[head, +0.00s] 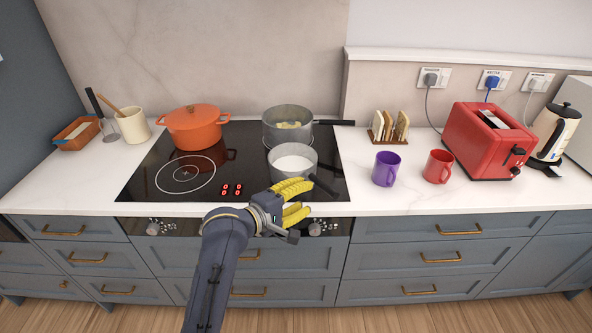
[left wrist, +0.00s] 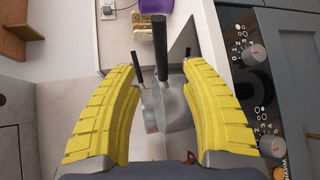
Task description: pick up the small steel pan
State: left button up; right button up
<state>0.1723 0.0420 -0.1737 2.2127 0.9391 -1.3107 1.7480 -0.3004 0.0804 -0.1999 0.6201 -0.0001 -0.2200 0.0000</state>
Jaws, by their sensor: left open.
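The small steel pan (head: 291,163) holds something white and stands on the front right of the black hob. Its black handle (head: 323,186) points right and toward the front edge. My left gripper (head: 311,198), with yellow fingers, is open and empty in front of the pan, close to the handle. In the left wrist view the open fingers (left wrist: 160,72) lie either side of a black handle (left wrist: 161,48), with steel pan metal (left wrist: 178,108) behind it. I see no contact. My right gripper is in neither view.
A larger steel pot (head: 284,138) with yellowish contents stands right behind the pan, its handle pointing right. An orange lidded pot (head: 194,129) is at the back left. A purple mug (head: 386,170), red mug (head: 438,166), toast rack (head: 388,128) and red toaster (head: 484,143) stand to the right.

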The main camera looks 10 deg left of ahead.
aim_at(322, 188)
pick_arm(q)
jog(key=shift+x, duration=4.6)
jog(key=shift+f, duration=0.1)
jog(key=shift+c, duration=0.6)
grip_shut()
